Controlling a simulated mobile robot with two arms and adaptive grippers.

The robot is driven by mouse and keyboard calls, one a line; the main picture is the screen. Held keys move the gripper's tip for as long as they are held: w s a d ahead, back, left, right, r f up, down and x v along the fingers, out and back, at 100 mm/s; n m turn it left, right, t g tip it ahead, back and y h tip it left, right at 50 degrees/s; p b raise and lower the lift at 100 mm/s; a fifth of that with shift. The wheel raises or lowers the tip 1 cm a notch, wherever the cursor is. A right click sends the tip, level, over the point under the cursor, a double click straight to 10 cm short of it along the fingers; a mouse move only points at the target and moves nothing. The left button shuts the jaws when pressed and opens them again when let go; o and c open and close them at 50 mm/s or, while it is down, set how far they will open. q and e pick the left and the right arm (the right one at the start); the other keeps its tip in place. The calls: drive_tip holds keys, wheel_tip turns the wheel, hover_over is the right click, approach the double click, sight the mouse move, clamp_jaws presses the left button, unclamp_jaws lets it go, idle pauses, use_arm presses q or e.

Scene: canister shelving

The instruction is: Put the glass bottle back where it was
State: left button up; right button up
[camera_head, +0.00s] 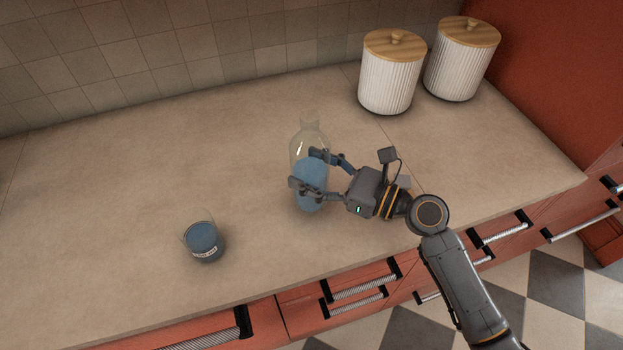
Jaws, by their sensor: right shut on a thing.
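The glass bottle (309,143) is clear with blue liquid in its lower part. It is upright, in the middle of the counter. I cannot tell whether its base touches the countertop. My right gripper (306,168) reaches in from the right and is shut around the bottle's body, its fingers hiding part of the glass. My left gripper is not in view.
A glass of blue liquid (204,240) stands on the countertop (130,160) to the front left. Two white ribbed canisters with wooden lids, a nearer one (388,80) and a farther one (459,65), stand at the back right. The left and back-middle counter is clear.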

sight(312, 181)
drive_tip(key=shift+f, duration=1.25)
drive_tip(key=shift+f, duration=0.15)
drive_tip(key=o, duration=1.8)
drive_tip(key=shift+s+f, duration=0.1)
drive_tip(key=b+v, duration=0.3)
drive_tip(key=v, duration=0.9)
